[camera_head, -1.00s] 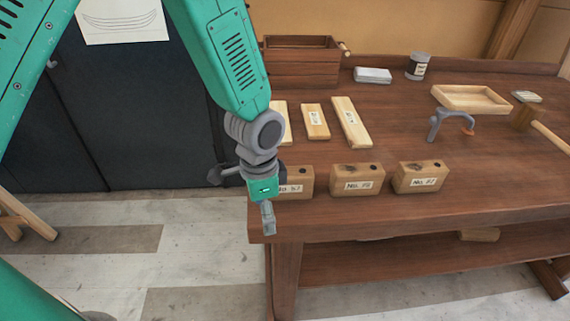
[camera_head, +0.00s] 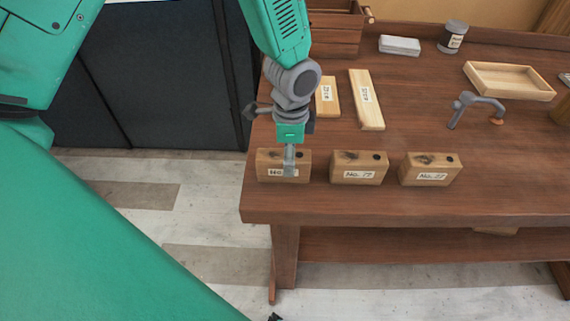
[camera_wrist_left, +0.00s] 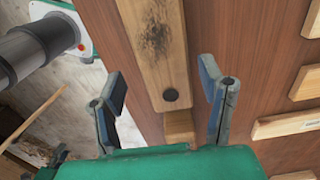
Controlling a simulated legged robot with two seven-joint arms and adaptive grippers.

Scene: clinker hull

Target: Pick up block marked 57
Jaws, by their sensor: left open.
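Three wooden blocks stand in a row along the bench's front edge: left block (camera_head: 264,165), middle block (camera_head: 359,167) and right block (camera_head: 431,169). Each has a white label on its front. The left block's number is mostly covered by my gripper; the other labels are too small to read surely. My left gripper (camera_head: 290,168) is in front of or above the left block, which I cannot tell apart here. In the left wrist view the left gripper (camera_wrist_left: 163,85) is open, its fingers on either side of a block (camera_wrist_left: 155,40) with a dark smudge and hole.
Labelled wooden slats (camera_head: 366,100) lie behind the blocks. Farther back are a grey-white block (camera_head: 399,45), a jar (camera_head: 453,37) and a shallow wooden tray (camera_head: 480,80). A grey clamp (camera_head: 477,105) stands at the right. Bare bench lies between the blocks and the clamp.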

